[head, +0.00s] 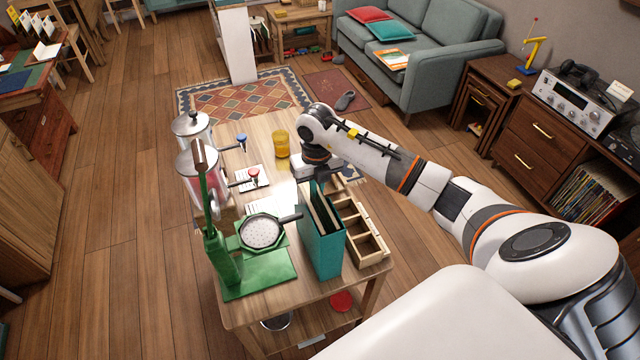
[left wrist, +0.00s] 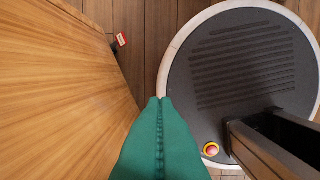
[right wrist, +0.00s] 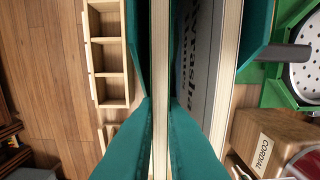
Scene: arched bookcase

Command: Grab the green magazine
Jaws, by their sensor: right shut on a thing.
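A teal magazine file (head: 318,252) stands upright near the front edge of the wooden table, with pale-edged magazines inside. My right gripper (head: 318,186) is over its open top. In the right wrist view the teal fingers (right wrist: 160,102) are shut on a thin magazine (right wrist: 161,40), seen edge-on as a pale strip; its cover colour is hard to tell. A grey-covered magazine (right wrist: 190,60) with dark lettering sits just right of it. My left gripper (left wrist: 160,102) shows only in the left wrist view, shut with its fingertips together and nothing between them.
A wooden compartment tray (head: 362,228) stands close right of the file. A green press (head: 225,265) with a round perforated plate (head: 260,231) stands close left. Two glass dispensers (head: 197,165) and an orange glass (head: 281,144) are farther back. Open floor lies left of the table.

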